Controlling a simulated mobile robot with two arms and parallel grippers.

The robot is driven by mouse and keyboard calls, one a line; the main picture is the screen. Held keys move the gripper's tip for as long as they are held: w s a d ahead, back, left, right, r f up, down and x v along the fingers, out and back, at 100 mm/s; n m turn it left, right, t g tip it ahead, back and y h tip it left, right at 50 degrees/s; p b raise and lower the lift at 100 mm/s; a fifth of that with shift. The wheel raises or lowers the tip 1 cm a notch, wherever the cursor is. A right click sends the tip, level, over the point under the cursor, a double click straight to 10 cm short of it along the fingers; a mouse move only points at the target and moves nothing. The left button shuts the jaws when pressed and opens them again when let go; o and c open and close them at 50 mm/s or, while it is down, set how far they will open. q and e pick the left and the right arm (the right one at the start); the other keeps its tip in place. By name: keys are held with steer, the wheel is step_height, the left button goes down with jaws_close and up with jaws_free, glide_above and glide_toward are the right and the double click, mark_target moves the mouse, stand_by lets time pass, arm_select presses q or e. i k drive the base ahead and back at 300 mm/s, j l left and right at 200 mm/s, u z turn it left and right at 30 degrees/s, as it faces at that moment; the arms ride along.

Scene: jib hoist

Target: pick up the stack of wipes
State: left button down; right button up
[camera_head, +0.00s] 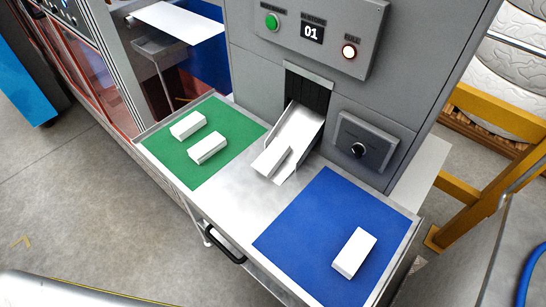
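A white block that looks like a stack of wipes (270,160) lies at the lower end of a metal chute (301,127), which slopes out of a dark slot in the grey machine. Two similar white stacks (188,125) (208,148) lie side by side, apart, on the green mat (194,172). Another white stack (354,253) lies alone near the right side of the blue mat (310,225). Neither my left nor my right gripper is in view, and no stack is being held.
The metal table (236,190) has a bare strip between the mats and a black handle (226,246) at its front. A yellow frame (455,192) stands at right.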

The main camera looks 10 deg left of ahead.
mark_target(267, 164)
steer(key=k+j+z, duration=0.25)
steer(key=z, duration=0.25)
steer(key=k+j+z, duration=0.15)
steer(key=k+z, duration=0.3)
steer(key=i+j, duration=0.05)
steer(key=i, duration=0.05)
